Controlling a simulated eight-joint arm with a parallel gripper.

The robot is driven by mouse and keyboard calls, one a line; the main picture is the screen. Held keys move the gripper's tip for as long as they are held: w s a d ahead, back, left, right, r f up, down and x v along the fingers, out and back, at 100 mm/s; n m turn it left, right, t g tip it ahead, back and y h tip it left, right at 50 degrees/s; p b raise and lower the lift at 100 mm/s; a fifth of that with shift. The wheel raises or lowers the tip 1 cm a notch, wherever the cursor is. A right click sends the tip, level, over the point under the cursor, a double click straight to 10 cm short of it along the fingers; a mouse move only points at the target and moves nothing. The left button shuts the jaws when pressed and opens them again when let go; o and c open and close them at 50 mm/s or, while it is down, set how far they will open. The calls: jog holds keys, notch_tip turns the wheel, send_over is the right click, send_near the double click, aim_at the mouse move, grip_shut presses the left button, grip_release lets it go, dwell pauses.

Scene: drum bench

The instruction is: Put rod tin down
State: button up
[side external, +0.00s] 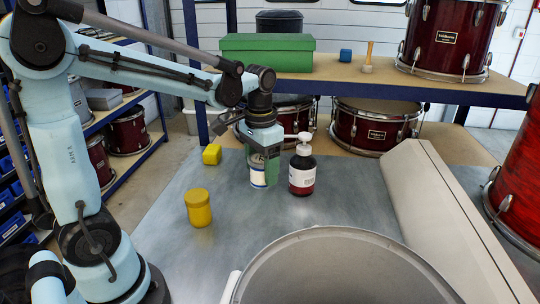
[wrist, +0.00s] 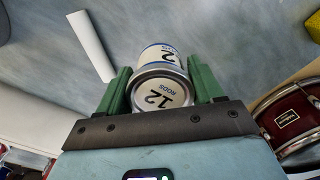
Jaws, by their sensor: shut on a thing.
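The rod tin (side external: 257,176) is a small silver tin with a white and blue label, over the grey bench. In the wrist view the tin (wrist: 160,94) shows its lid, marked "12 RODS". My gripper (side external: 265,172) points down with its green fingers on either side of the tin; it also shows in the wrist view (wrist: 160,68), shut on the tin. The fingers hide part of the tin in the side view. I cannot tell whether its base touches the bench.
A dark red pump bottle (side external: 302,172) stands close to the right of the tin. A yellow jar (side external: 198,208) and yellow block (side external: 211,154) are to its left. A large pale drum (side external: 335,270) fills the front. A shelf (side external: 440,90) with a green box (side external: 267,54) is behind.

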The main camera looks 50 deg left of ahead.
jog(key=a+f, duration=0.2)
jog(key=a, duration=0.1)
jog(key=a+f, duration=0.2)
jog(key=a, duration=0.2)
jog(key=w+a+f, duration=0.1)
jog(key=a+f, duration=0.1)
jog(key=a, duration=0.2)
jog(key=shift+f, duration=2.35)
jog(key=o, duration=1.2)
jog(key=shift+f, duration=0.15)
